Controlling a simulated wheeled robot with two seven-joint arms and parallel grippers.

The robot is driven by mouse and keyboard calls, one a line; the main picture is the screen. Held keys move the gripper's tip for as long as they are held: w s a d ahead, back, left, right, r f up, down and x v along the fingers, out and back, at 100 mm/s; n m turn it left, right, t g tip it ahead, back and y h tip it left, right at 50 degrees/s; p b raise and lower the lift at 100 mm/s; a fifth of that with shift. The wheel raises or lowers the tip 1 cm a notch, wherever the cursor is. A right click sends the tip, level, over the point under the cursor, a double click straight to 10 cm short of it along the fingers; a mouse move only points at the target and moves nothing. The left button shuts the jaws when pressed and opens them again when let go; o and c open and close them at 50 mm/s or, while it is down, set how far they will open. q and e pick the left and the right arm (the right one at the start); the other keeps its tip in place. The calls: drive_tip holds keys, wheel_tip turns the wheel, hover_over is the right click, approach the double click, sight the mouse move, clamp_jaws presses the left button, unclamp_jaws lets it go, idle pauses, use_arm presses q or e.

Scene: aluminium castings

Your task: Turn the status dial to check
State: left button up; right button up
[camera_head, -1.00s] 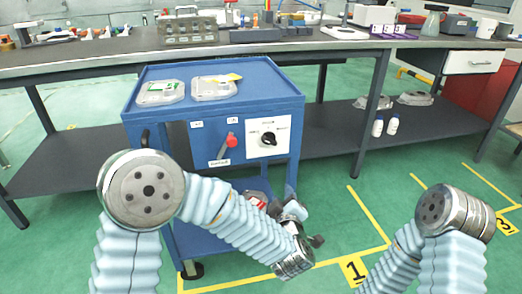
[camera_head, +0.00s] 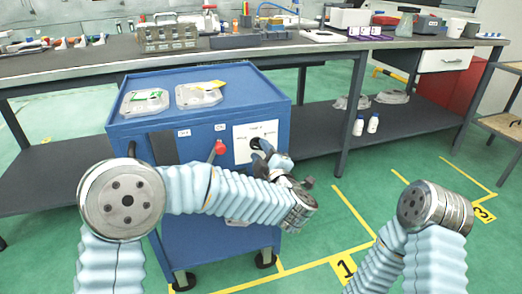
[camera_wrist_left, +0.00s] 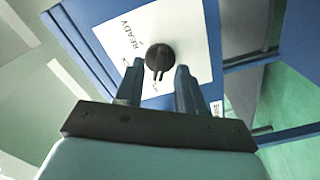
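The status dial is a round black knob (camera_head: 257,143) on a white panel (camera_head: 240,154) on the front of the blue cart. In the left wrist view the dial (camera_wrist_left: 159,55) sits on the white panel (camera_wrist_left: 190,35), with the word READY at its upper left; other lettering is partly hidden. My left gripper (camera_head: 268,151) is at the panel, partly covering it. In the left wrist view its two fingers (camera_wrist_left: 160,70) are apart, at either side of the knob's lower part; contact cannot be told. My right gripper is out of view.
The blue cart (camera_head: 130,127) carries two castings (camera_head: 146,101) (camera_head: 198,95) on top. A red-knobbed lever (camera_head: 220,147) is left of the panel. A long workbench (camera_head: 90,67) stands behind. Green floor is open at the right.

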use_arm(q)
drive_tip(key=shift+w+a, duration=0.1)
drive_tip(key=shift+w, duration=0.35)
drive_tip(key=shift+c, duration=0.4)
clamp_jaws()
